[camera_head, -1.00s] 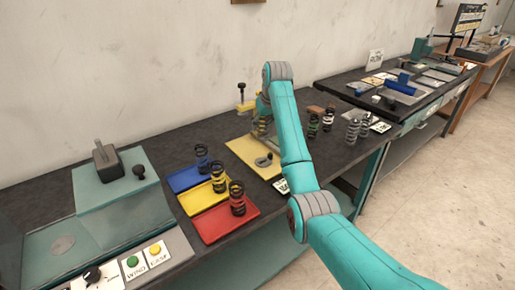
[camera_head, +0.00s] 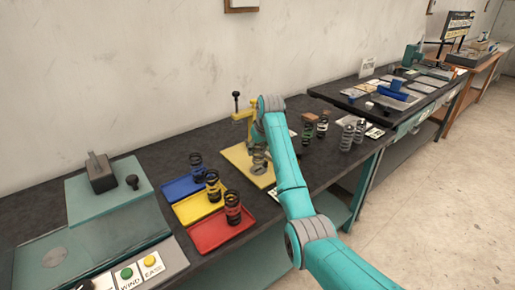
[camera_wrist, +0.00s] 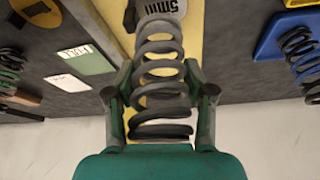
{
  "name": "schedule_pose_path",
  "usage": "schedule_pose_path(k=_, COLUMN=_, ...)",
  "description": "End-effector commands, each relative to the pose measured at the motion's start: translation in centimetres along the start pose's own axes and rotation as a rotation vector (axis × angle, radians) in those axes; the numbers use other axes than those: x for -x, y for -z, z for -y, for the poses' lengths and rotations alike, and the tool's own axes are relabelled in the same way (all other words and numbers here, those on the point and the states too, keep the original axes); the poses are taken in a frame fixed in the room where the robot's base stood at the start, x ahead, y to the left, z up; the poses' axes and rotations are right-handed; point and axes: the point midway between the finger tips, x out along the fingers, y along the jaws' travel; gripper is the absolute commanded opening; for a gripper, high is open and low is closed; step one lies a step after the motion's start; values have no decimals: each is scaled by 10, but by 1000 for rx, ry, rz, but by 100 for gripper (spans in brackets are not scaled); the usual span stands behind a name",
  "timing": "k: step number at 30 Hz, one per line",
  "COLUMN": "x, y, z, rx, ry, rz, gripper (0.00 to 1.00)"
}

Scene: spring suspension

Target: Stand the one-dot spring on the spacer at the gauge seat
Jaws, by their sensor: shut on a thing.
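A bare grey spring (camera_wrist: 160,75) is between the fingers of my gripper (camera_wrist: 161,88), which is shut on it. In the head view the spring (camera_head: 259,156) looks upright over the yellow gauge plate (camera_head: 238,158). At its lower end is a grey round piece (camera_head: 259,169), seemingly the spacer at the seat. The wrist view shows this grey end (camera_wrist: 161,8) beyond the coils. Whether the spring touches it is unclear. No dot mark is readable. My arm hides most of the gripper in the head view.
Blue (camera_head: 178,189), yellow (camera_head: 190,211) and red (camera_head: 213,238) trays, each with a dark spring, are left of the plate. A yellow gauge post (camera_head: 245,114) stands behind. Several other springs (camera_head: 347,135) stand to the right.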

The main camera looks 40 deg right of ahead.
Motion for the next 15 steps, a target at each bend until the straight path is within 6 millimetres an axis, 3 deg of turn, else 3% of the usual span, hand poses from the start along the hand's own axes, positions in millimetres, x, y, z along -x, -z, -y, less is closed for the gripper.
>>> schedule_pose_path(k=11, x=-6, y=-2, z=0, rx=0, ry=0, rz=-1, gripper=8)
schedule_pose_path(k=12, x=-7, y=-3, z=0, rx=0, ry=0, rz=0, gripper=58)
schedule_pose_path(k=15, x=-7, y=-3, z=0, rx=0, ry=0, rz=0, gripper=80)
